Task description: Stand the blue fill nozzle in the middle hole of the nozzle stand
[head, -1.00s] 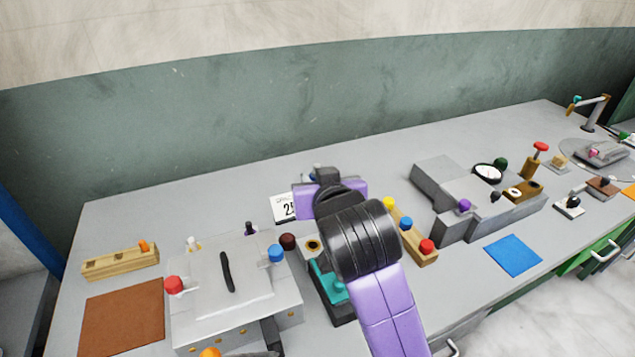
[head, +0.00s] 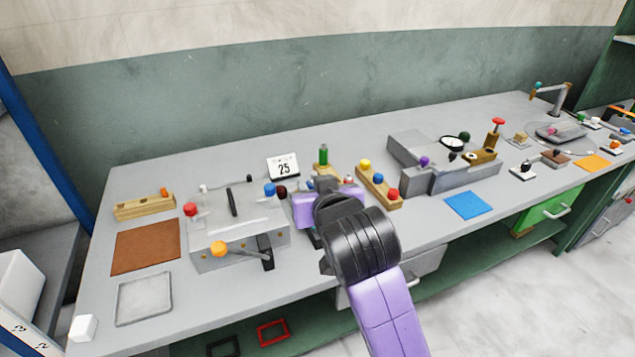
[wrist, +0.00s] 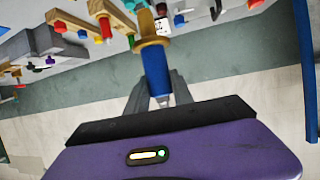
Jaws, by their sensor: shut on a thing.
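The blue fill nozzle (wrist: 156,72) is held between the fingers of my gripper (wrist: 158,97) in the wrist view. It has a tan flange and a pale tip close to the purple gripper body. In the head view my gripper's purple body (head: 330,203) is over the front middle of the bench, and its fingers and the nozzle are hidden. The nozzle stand (head: 135,212) looks like the wooden block at the bench's left, far from my gripper. An orange piece stands at its right end; its other holes, the middle one included, look empty.
A grey press (head: 238,245) with red, blue and orange knobs lies between my gripper and the stand. A brown mat (head: 145,252) and a pale tray (head: 144,298) lie before the stand. A wooden block with coloured knobs (head: 378,188) is right of my gripper.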

